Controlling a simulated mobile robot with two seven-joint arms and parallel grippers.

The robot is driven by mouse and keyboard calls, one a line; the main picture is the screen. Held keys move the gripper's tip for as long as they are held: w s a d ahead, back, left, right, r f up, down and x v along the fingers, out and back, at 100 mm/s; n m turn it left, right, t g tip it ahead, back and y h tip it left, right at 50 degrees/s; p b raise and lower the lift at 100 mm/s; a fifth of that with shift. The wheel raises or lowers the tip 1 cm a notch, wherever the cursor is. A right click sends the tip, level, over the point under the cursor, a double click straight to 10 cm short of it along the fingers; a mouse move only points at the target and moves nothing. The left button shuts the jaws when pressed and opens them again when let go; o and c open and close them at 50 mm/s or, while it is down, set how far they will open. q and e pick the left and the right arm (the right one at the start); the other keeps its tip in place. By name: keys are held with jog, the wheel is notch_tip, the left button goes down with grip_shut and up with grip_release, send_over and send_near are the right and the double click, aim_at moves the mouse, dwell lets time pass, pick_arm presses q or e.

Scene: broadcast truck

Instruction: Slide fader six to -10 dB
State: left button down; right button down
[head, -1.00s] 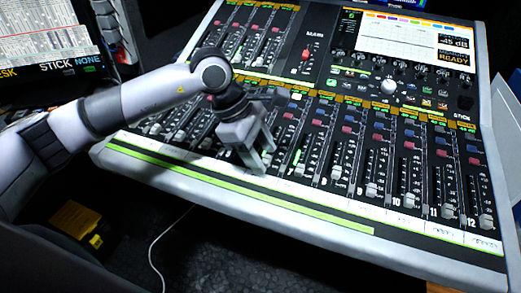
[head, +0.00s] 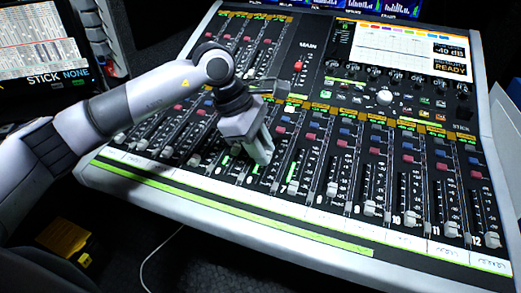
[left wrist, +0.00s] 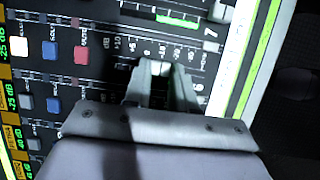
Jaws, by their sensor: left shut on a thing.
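The mixing console (head: 250,233) has a row of numbered channel faders. My left gripper (head: 262,152) is over the fader just left of the one marked 7, which is where fader six lies. Its two fingers point down and are shut on the fader six cap. In the left wrist view the gripper (left wrist: 160,82) has a pale cap (left wrist: 159,69) between its fingertips. The fingers hide most of that cap in the head view. The fader 7 cap (head: 292,188) sits near the low end of its slot. My right gripper is not in view.
Neighbouring faders, such as fader 8 (head: 331,189), stand close on the right. Coloured buttons lie above the tracks. A screen (head: 384,43) is at the back of the console. A yellow box (head: 63,237) is on the floor at the lower left.

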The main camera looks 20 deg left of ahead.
pick_arm(q)
jog(key=c, duration=0.9)
grip_release()
jog(key=v, duration=0.7)
jog(key=shift+s+r, duration=0.1)
jog(key=shift+r, duration=0.05)
